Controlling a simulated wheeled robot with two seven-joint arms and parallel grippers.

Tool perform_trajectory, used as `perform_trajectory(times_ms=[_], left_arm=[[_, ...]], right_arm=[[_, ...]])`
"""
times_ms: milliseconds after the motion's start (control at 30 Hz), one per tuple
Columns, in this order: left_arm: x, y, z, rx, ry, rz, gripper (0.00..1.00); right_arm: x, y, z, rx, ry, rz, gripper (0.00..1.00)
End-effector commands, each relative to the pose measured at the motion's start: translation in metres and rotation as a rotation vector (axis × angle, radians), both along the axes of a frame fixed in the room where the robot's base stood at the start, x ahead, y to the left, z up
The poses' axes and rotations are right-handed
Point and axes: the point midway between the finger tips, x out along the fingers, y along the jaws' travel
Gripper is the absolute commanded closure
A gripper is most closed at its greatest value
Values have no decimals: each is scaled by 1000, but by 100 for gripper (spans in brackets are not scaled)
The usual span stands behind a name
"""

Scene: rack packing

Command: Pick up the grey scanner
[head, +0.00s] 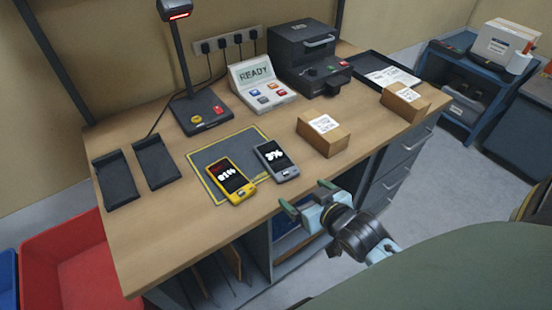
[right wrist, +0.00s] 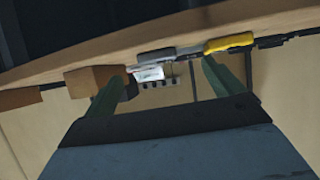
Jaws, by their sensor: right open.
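The grey scanner (head: 277,160) lies on the dark yellow-edged mat (head: 210,158) on the desk, its screen reading what looks like 3%. The yellow scanner (head: 230,180) lies to its left, with a larger number on screen. My right gripper (head: 307,196) is open and empty at the desk's front edge, below and right of the grey scanner and apart from it. In the right wrist view, the fingers (right wrist: 163,75) spread towards the desk edge; the grey scanner (right wrist: 158,56) and yellow scanner (right wrist: 228,43) show edge-on. My left gripper is not in view.
A cardboard box (head: 323,137) stands right of the grey scanner, another (head: 404,103) farther right. Behind are a READY terminal (head: 262,84), a black printer-like machine (head: 308,60) and a lamp-like stand (head: 198,112). Two empty black cradles (head: 157,162) lie at left. The desk's front-left is clear.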

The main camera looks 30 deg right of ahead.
Motion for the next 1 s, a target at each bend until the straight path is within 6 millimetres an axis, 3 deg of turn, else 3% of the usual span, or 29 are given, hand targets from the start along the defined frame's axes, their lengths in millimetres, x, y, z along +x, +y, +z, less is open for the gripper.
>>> perform_trajectory(times_ms=[167,500,767,1000], left_arm=[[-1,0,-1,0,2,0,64],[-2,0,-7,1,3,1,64],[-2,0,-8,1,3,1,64],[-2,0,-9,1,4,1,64]], right_arm=[[14,-4,12,9,-80,3,7],[69,-6,-10,10,-82,3,7],[87,-6,-16,11,-81,4,7],[119,-12,-17,8,-82,4,7]])
